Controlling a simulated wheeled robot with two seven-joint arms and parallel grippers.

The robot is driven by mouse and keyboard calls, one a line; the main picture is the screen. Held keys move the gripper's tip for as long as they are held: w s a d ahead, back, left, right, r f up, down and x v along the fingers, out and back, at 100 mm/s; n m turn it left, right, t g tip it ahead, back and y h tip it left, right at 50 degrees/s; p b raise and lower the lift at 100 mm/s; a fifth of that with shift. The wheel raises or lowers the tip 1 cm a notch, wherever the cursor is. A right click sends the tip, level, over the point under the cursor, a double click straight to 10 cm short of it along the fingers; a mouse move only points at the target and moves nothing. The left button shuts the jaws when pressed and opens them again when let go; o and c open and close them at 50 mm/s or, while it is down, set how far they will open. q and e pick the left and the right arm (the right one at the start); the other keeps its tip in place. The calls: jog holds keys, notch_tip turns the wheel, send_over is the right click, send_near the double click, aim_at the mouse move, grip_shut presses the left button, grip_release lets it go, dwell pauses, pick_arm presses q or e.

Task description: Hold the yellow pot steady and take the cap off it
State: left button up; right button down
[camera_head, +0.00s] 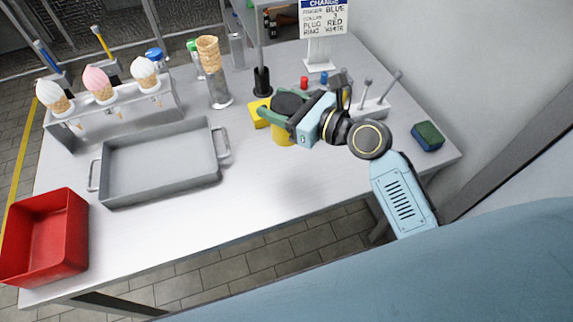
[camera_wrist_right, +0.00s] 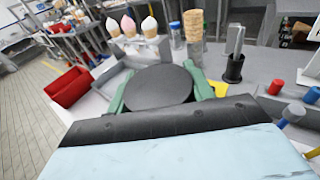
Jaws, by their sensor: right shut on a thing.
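The yellow pot (camera_head: 283,137) stands on the grey table, mostly hidden under my right gripper. Its black cap (camera_head: 288,102) shows as a dark round disc between the fingers, and it also shows in the right wrist view (camera_wrist_right: 158,86). My right gripper (camera_head: 280,107) has its green fingers on both sides of the cap, shut on it. I cannot tell whether the cap is seated on the pot or lifted a little. My left gripper is not in view.
A grey tray (camera_head: 160,165), a red bin (camera_head: 45,238) and an ice-cream cone rack (camera_head: 115,115) are to the left. A green-blue sponge (camera_head: 428,136) lies right. The table front is clear.

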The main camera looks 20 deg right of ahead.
jog(key=f+b, duration=0.2)
jog(key=f, duration=0.2)
jog(key=a+f+b, duration=0.1)
jog(key=f+b, duration=0.1)
jog(key=f, duration=0.3)
jog(key=f+b, duration=0.1)
jog(key=f, duration=0.3)
jog(key=shift+w+a+f+b, duration=0.3)
jog(key=shift+w+b, duration=0.1)
jog(key=shift+f, duration=0.3)
jog(key=c, duration=0.5)
grip_release()
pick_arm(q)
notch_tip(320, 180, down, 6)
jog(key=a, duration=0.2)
